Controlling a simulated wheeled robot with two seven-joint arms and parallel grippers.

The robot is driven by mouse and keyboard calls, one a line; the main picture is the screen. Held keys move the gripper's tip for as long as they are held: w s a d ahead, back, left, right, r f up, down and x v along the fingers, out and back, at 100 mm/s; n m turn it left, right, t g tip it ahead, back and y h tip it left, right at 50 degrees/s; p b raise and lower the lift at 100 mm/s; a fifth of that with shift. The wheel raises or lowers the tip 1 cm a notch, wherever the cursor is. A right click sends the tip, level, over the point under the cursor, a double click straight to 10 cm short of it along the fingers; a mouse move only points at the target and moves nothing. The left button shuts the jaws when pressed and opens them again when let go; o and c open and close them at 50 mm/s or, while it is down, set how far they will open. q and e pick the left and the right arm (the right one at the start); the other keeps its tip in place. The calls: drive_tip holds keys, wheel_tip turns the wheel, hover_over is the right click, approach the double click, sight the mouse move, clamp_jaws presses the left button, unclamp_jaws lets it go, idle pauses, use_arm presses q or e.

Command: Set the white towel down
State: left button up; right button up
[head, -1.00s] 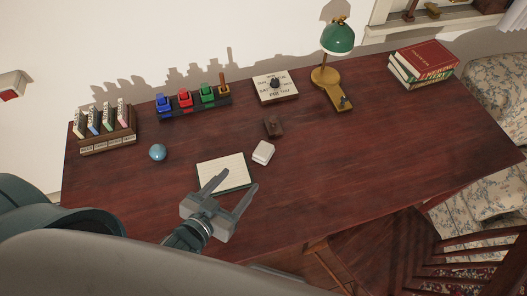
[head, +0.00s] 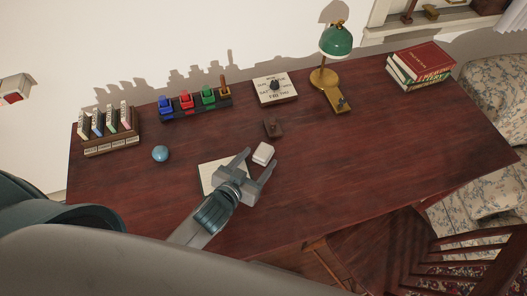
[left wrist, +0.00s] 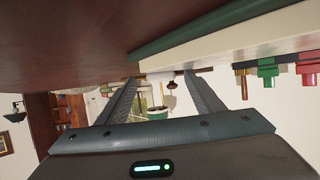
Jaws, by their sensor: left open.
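A small white block-like thing, which I take as the white towel (head: 263,153), lies on the dark red desk right of the notepad. My left gripper (head: 259,160) is open, low over the desk, with its two fingertips close to the towel's near side. In the left wrist view, the white towel (left wrist: 160,76) shows small between the fingertips (left wrist: 161,78). I cannot tell whether a finger touches it. My right gripper does not show.
The notepad (head: 211,176) lies partly under my left gripper. A small brown block (head: 272,128) stands behind the towel, and a blue ball (head: 160,153) to the left. A green lamp (head: 335,42) and books (head: 420,63) stand farther back. The desk's right side is clear.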

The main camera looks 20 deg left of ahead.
sight(264, 151)
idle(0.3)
use_arm(q)
drive_tip(key=shift+w, duration=0.25)
drive_tip(key=w, duration=0.1)
drive_tip(key=w+p, duration=0.2)
drive_tip(key=shift+w+d+f, duration=0.25)
drive_tip(key=shift+w+d, duration=0.1)
drive_tip(key=shift+w+d+f, duration=0.1)
drive_tip(key=shift+w+f, duration=0.2)
drive_tip(key=shift+w, duration=0.15)
drive_tip(key=shift+c, duration=0.6)
drive_tip(key=c, duration=1.1)
